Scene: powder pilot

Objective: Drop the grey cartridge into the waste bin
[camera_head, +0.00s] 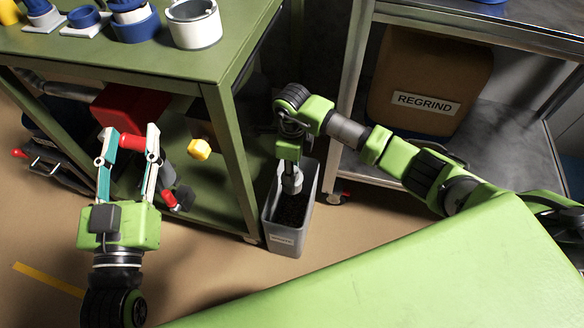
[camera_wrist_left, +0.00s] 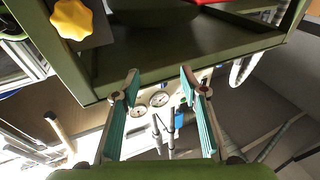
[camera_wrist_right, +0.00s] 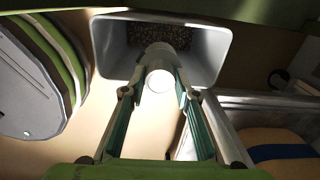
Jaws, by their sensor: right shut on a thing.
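The waste bin (camera_head: 285,238) is a narrow grey open box with a label, standing on the floor beside the green bench; its wall also shows in the right wrist view (camera_wrist_right: 112,52). Dark granules lie inside it. My right gripper (camera_head: 289,170) points down at the bin's mouth, shut on the grey cartridge (camera_head: 292,184). In the right wrist view the cartridge (camera_wrist_right: 159,72) is a pale cylinder between the fingertips, in line with the bin's opening. I cannot tell how far it reaches below the rim. My left gripper (camera_head: 129,146) is open and empty in front of the bench.
The green bench (camera_head: 215,60) carries blue and white parts and a white pot (camera_head: 193,22). A yellow knob (camera_head: 199,149) is under it. A steel shelf (camera_head: 480,150) with a brown REGRIND container (camera_head: 428,80) stands right of the bin. Floor is open left of the bin.

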